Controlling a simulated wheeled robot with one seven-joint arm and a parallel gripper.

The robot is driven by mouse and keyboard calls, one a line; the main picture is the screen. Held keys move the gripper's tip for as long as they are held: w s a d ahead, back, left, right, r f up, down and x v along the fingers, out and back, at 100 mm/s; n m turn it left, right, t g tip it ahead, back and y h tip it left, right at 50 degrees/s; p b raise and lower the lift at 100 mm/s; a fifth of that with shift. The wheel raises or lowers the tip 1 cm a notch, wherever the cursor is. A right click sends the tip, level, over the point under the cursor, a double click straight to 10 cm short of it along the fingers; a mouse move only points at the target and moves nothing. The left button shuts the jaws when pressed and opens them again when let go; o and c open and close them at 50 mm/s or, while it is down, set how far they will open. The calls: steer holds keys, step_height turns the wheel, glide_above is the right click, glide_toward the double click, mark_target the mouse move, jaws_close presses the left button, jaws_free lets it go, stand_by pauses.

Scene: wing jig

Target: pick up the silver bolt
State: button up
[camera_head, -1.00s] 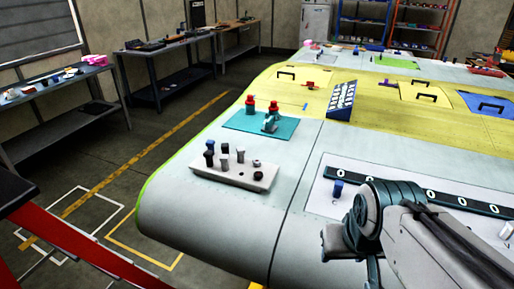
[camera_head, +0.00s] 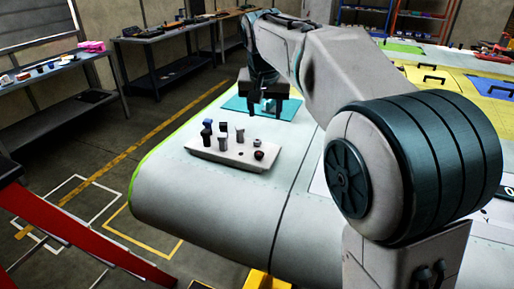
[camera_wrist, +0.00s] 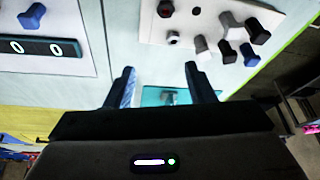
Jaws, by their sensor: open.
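A pale block (camera_head: 225,155) on the grey wing panel holds several upright bolts and nuts. Two of its bolts look silver-grey: one near the middle (camera_head: 240,135) and one left of it (camera_head: 222,143). I cannot tell for sure which is the silver bolt. In the wrist view the silver-grey bolts show at the upper right, one farther up (camera_wrist: 231,20) and one lower (camera_wrist: 203,43). My gripper (camera_head: 264,108) is open and empty, pointing down beyond the block and above the teal mat (camera_head: 238,103). Its two fingers (camera_wrist: 160,74) frame part of that mat in the wrist view.
The block also holds a blue bolt (camera_wrist: 248,54), black bolts (camera_wrist: 260,32), a silver nut (camera_wrist: 173,38) and a dark nut (camera_head: 259,155). A panel with a dark numbered strip (camera_wrist: 40,47) lies at the left of the wrist view. My arm covers much of the wing's right side.

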steer(key=w+a, duration=0.1)
steer(key=a, duration=0.1)
glide_above(257, 141)
steer(key=s, duration=0.2)
steer(key=f, duration=0.8)
steer(key=shift+s+d, duration=0.1)
steer(key=shift+d, duration=0.1)
steer(key=x, duration=0.1)
steer(key=p+x, duration=0.1)
steer(key=x, duration=0.2)
steer(key=shift+a+p, duration=0.3)
steer(key=shift+f, duration=0.55)
steer(key=c, duration=1.1)
